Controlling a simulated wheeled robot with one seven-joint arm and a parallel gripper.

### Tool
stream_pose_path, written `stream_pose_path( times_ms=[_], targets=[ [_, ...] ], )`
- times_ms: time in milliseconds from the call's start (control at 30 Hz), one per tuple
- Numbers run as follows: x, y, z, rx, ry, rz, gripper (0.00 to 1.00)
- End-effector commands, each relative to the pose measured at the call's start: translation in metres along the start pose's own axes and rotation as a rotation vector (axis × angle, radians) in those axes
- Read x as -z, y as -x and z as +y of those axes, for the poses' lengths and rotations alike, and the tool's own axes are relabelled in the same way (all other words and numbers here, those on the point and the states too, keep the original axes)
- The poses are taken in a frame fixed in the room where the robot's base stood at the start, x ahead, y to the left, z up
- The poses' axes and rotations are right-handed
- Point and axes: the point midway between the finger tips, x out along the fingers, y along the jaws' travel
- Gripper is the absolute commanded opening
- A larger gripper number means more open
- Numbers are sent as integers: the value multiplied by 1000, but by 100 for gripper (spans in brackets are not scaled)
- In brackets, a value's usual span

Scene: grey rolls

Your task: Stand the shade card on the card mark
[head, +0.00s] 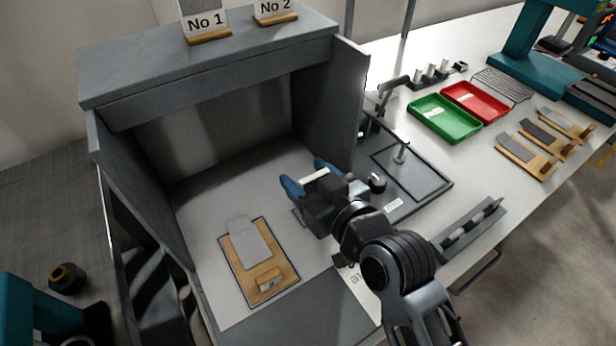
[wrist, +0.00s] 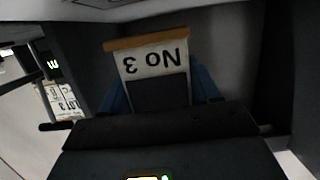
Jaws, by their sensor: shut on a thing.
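The shade card is a pale plate marked No 3 with a wooden foot. In the wrist view the card (wrist: 155,62) appears upside down between my blue fingers, with its foot at the top and a dark grey patch below the lettering. In the head view my gripper (head: 308,178) is inside the grey booth near its right wall, shut on the card, whose pale edge (head: 314,175) shows between the fingers. A short dark line (head: 297,216) shows on the booth floor beside my gripper; I cannot tell whether it is the card mark. My gripper hides the floor there.
A wooden board (head: 237,262) with a grey panel lies in a dark outline on the booth floor. Cards No 1 (head: 205,22) and No 2 (head: 275,9) stand on the booth top (head: 140,65). Right of the booth are a green tray (head: 445,118) and a red tray (head: 475,101).

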Motion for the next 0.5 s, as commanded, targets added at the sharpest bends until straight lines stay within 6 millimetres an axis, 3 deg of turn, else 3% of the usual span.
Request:
stream_pose_path(
  times_ms=[33,133,167,400,500],
  targets=[
    [-12,-2,0,0,0,-15,27],
    [-14,-2,0,1,0,-18,27],
    [-14,-2,0,1,1,-19,62],
    [-17,-2,-1,2,2,-22,85],
    [-17,-2,-1,2,2,-23,87]
  ],
)
